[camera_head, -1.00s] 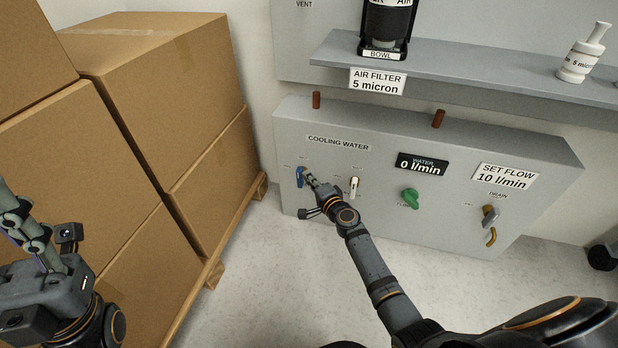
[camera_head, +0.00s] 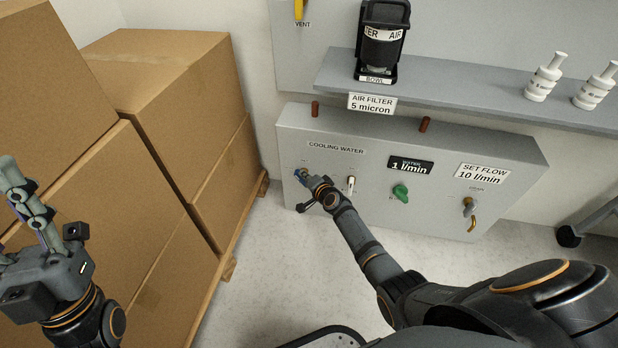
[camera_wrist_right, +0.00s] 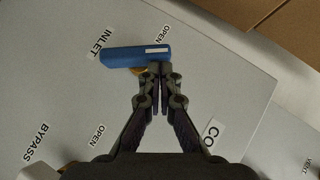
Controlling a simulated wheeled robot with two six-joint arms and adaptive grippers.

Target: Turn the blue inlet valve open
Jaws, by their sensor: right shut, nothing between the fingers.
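The blue inlet valve handle (camera_wrist_right: 132,57) lies nearly level across the right wrist view, between the INLET label (camera_wrist_right: 102,42) and an OPEN label (camera_wrist_right: 166,35). A brass stem shows just under it. In the head view the blue handle (camera_head: 301,174) is small and partly hidden by my right gripper (camera_head: 310,180). The fingertips of my right gripper (camera_wrist_right: 160,72) are shut and empty, at the handle's white-marked end. They seem to touch its side. The flow display (camera_head: 410,166) reads 1 l/min. My left gripper (camera_head: 25,190) is raised at the left; its fingers' opening is unclear.
The panel also carries a white bypass handle (camera_head: 351,185), a green knob (camera_head: 400,193) and a drain valve (camera_head: 470,208). A shelf (camera_head: 460,88) with an air filter bowl (camera_head: 384,35) juts out above. Stacked cartons (camera_head: 165,200) fill the left side.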

